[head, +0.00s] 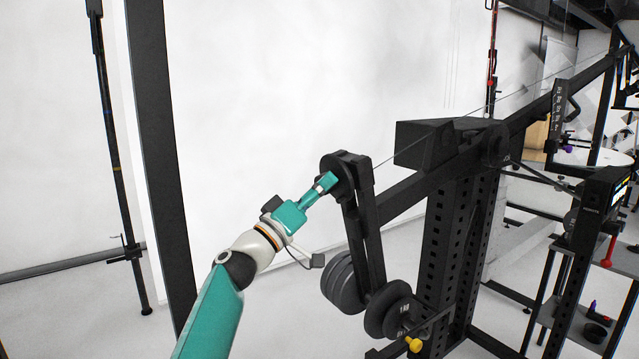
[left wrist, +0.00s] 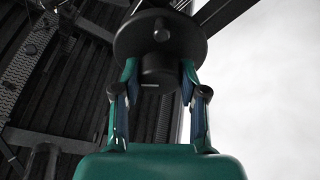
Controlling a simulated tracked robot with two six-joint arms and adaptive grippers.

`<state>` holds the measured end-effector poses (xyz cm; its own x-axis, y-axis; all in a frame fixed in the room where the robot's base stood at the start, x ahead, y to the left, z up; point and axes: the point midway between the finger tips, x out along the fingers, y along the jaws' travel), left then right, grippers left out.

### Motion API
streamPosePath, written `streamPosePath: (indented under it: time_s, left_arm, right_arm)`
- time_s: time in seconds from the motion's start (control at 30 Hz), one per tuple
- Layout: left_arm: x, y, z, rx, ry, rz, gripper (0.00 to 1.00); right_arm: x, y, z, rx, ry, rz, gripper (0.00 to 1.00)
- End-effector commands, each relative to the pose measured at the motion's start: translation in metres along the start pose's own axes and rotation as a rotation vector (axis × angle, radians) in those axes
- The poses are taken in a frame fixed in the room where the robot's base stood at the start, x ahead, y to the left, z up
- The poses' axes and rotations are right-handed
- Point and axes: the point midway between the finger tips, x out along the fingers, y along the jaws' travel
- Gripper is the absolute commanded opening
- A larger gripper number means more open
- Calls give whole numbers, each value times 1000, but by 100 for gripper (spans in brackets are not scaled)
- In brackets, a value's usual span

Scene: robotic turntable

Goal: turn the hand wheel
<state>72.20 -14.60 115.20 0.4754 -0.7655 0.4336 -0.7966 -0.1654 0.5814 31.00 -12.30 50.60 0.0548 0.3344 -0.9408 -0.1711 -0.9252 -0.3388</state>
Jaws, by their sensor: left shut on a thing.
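The hand wheel (head: 342,166) is a black disc at the top of a dark upright post. In the left wrist view the wheel (left wrist: 160,28) fills the top middle, with a small knob on its face and a short dark round hub (left wrist: 158,66) on its near side. My teal left gripper (head: 326,182) reaches it from the lower left. In the left wrist view my left gripper's two fingers (left wrist: 159,75) stand on either side of the hub, shut on it. The fingers partly hide the wheel in the head view. My right gripper is not in view.
Dark weight plates (head: 345,284) hang low on the machine below the wheel. A black slanted beam (head: 410,190) and a perforated column (head: 447,255) stand to the right. A dark post (head: 160,150) stands to the left. The floor between it and the machine is clear.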

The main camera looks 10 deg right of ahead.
Motion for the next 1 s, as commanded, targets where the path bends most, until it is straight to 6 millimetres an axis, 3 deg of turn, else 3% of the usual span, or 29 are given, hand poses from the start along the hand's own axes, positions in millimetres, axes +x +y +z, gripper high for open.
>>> streamPosePath:
  time_s: [0.3,0.8,0.83,0.93,1.0]
  left_arm:
    - [1,-4,9,116,-16,28,8]
    - [0,-5,10,135,-17,34,8]
    - [0,-5,10,135,-17,34,48]
    - [0,-5,8,135,-14,33,64]
    - [0,-4,7,136,-11,34,68]
  right_arm:
    - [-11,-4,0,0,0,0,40]
    - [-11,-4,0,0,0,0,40]
    - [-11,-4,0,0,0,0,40]
    - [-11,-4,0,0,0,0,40]
    - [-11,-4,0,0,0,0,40]
